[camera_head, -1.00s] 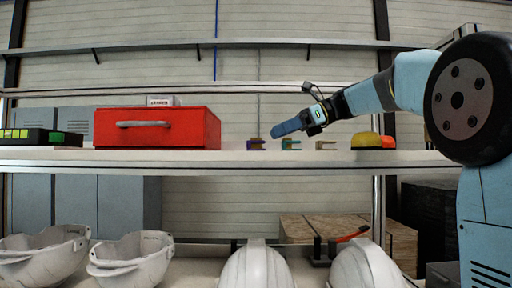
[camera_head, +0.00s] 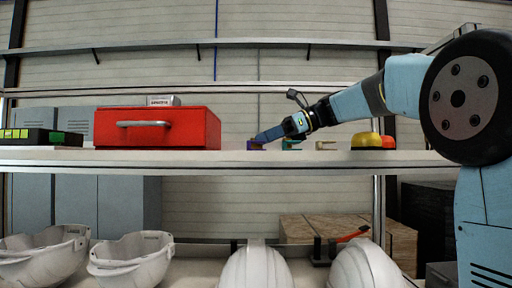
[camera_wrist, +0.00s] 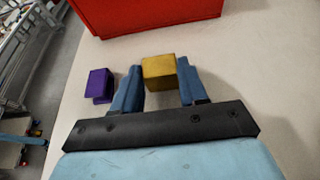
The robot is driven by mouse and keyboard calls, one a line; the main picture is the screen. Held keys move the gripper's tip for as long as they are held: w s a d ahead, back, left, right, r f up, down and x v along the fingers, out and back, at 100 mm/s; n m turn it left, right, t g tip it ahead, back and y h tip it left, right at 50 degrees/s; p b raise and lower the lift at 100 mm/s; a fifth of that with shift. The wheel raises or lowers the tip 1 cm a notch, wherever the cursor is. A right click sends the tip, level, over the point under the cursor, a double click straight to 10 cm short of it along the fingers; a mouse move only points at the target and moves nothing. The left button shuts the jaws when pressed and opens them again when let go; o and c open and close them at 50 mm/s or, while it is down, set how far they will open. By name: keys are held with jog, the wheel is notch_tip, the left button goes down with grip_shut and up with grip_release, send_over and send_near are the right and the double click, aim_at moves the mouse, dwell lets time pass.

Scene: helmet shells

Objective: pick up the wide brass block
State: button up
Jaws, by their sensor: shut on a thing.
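The wide brass block (camera_wrist: 159,72) is a yellow-gold block in the wrist view, sitting between my two blue fingertips. My gripper (camera_wrist: 157,84) is shut on it, one finger on each side. In the head view my gripper (camera_head: 257,141) reaches down to the left onto the white shelf at the purple block (camera_head: 251,146). The brass block cannot be made out there behind my fingers. In the wrist view the purple block (camera_wrist: 99,85) lies just left of my left finger, apart from it.
A red drawer box (camera_head: 157,128) stands left of my gripper, and its red side (camera_wrist: 150,12) shows ahead in the wrist view. A teal piece (camera_head: 290,145), a tan piece (camera_head: 325,146) and a yellow dome (camera_head: 365,140) stand to the right. White helmet shells (camera_head: 256,268) lie below the shelf (camera_head: 220,158).

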jog(key=c, duration=0.6)
